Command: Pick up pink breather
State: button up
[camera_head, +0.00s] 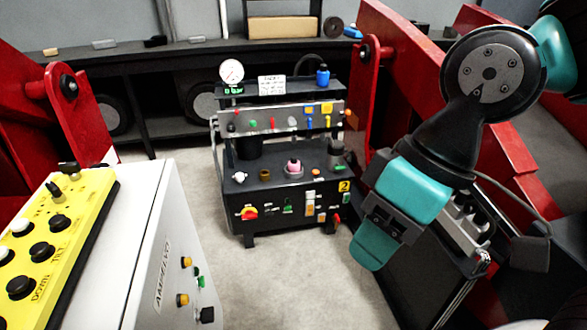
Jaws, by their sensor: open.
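The pink breather (293,166) is a small pink cap standing on the top deck of a black hydraulic unit (262,198), in the middle of the view. It sits between a brass-coloured fitting (265,174) on its left and a grey fitting with a green part (337,159) on its right. My gripper (376,240), teal and dark grey, hangs at the right, nearer to me than the unit. It is open, apart from the breather, and nothing shows in it. Its fingers overlap in this view, so the gap between them is hidden.
A rail with coloured valves (290,121) and a shelf with a gauge (231,71) and blue bottle (323,75) rise behind the breather. Red positioner arms (372,70) flank the unit. A white cabinet with a yellow control panel (58,225) stands front left. Floor is clear in front.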

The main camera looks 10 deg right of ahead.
aim_at(294, 164)
jog(key=z, duration=0.35)
jog(key=i, duration=1.9)
jog(key=u, duration=0.6)
jog(key=i, duration=0.6)
jog(key=u, duration=0.3)
